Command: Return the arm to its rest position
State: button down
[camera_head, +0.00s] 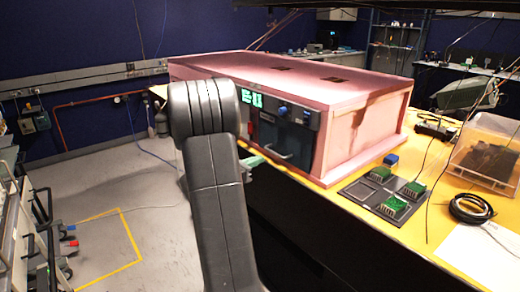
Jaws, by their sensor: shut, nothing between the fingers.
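My arm (215,195) rises from the bottom of the head view. Its upper link is dark grey and ends in a thick rounded joint (197,107). The joint stands in front of the left part of a pink foam enclosure (358,135). The enclosure has a dark front panel (285,145) with a green lit display (251,98) and blue knobs. The arm covers the panel's left side.
The enclosure stands on a yellow table (425,235). To its right are a dark tray (365,200) with green boards, a blue block (391,160), a clear bin (487,150) and a black cable coil (471,208). Open grey floor (120,200) lies to the left.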

aim_at(293, 146)
dwell(0.3)
jog(key=p+x, duration=0.2)
jog(key=x, duration=1.2)
